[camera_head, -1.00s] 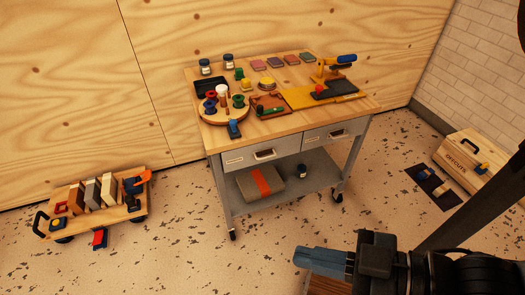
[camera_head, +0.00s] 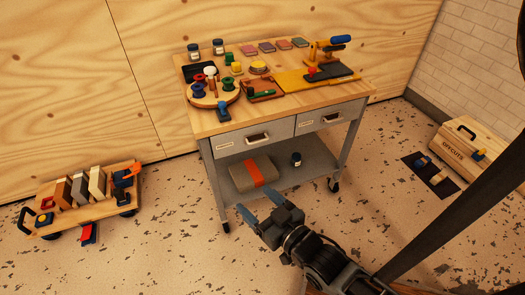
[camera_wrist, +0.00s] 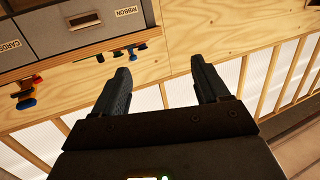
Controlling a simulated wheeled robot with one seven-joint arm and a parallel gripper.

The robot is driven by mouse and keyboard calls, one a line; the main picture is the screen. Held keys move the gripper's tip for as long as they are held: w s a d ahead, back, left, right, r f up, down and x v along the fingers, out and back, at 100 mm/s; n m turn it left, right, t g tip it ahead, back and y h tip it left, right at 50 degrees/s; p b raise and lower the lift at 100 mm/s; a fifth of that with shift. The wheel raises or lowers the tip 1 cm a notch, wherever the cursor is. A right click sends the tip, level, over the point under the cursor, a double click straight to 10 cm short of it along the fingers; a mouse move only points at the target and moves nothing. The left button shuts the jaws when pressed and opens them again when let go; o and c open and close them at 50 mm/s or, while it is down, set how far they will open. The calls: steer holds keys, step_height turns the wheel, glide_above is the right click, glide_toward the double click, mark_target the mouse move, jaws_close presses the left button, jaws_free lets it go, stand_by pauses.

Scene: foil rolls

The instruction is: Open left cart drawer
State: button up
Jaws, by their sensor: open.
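The cart (camera_head: 204,122) has a wooden top and two grey drawers side by side. The right drawer (camera_head: 335,116) is also shut. My gripper (camera_head: 258,206) is open and empty, its blue fingers in front of and below the left drawer, apart from the handle.
The cart's lower shelf (camera_head: 291,180) holds a grey box with an orange band and a small jar. A wheeled trolley (camera_head: 105,211) stands left, an offcuts crate (camera_head: 463,150) right. The wrist view shows labelled drawers (camera_wrist: 75,25) and a wooden rail.

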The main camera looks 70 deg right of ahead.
mark_target(262, 145)
steer(key=shift+o, duration=1.4)
steer(key=w+d+f+m+g+h+b, duration=0.1)
steer(key=d+f, duration=0.3)
steer(key=d, duration=0.5)
steer(key=shift+w+f+m+h+b, duration=0.15)
steer(key=shift+w+m+h+b, duration=0.2)
steer(key=shift+w+h, duration=0.5)
steer(key=shift+o, duration=0.4)
steer(key=d+f+m+g+h+b, duration=0.1)
steer(key=d+f+h, duration=0.1)
steer(key=d, duration=0.8)
steer(key=shift+f+m+g, duration=0.15)
steer(key=shift+m+g, duration=0.15)
steer(key=shift+m, duration=0.05)
steer(key=shift+h, duration=0.25)
steer(key=x, duration=0.8)
steer(key=shift+b, duration=0.35)
steer(key=shift+s, duration=0.15)
steer(key=c, duration=1.3)
